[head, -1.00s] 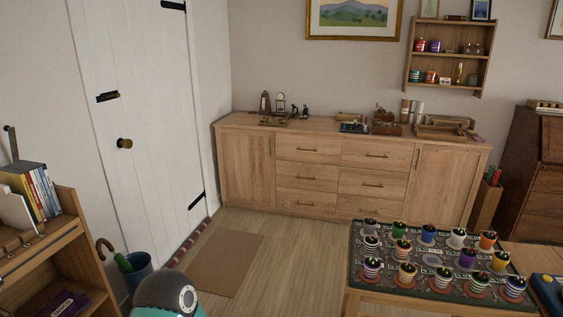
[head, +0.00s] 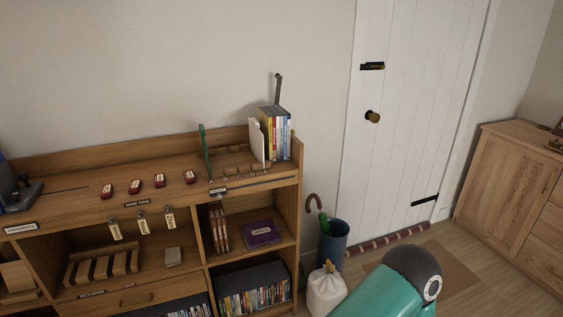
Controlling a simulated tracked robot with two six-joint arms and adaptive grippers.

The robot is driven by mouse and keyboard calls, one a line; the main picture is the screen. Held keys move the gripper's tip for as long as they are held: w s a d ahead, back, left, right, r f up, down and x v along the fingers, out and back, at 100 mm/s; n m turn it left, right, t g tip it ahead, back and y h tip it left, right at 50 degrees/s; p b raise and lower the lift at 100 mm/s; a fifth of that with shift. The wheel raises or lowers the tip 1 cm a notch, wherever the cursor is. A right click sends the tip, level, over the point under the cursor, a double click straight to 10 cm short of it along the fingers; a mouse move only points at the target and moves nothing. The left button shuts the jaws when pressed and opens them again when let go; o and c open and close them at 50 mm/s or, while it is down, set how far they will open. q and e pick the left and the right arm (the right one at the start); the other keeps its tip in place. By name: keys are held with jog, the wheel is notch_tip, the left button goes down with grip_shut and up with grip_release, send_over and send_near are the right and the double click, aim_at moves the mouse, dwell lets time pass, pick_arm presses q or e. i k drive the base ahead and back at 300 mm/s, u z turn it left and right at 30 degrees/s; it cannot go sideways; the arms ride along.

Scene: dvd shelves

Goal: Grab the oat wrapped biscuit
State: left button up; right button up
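I cannot make out an oat wrapped biscuit in the head view. Several small red blocks with pale labels (head: 135,187) stand in a row on top of the wooden shelf unit (head: 150,284); their labels are too small to read, and I cannot tell what they are. Neither of my grippers is in view. A teal and dark grey part of my own body shows at the bottom right.
The shelf unit holds upright cases (head: 276,132), a purple box (head: 261,233) and rows of discs (head: 253,288). On the floor beside it are a white sack (head: 327,292) and a blue umbrella bin (head: 333,240). A white door (head: 415,120) and a wooden sideboard (head: 505,190) are at right.

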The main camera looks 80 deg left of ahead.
aim_at(107, 191)
jog(key=z, duration=0.25)
jog(key=i, duration=0.2)
jog(key=u, duration=2.6)
jog(key=i, duration=0.2)
jog(key=u, duration=1.6)
jog(key=k, duration=0.35)
jog(key=u, duration=0.6)
jog(key=i, duration=1.4)
jog(key=z, duration=0.45)
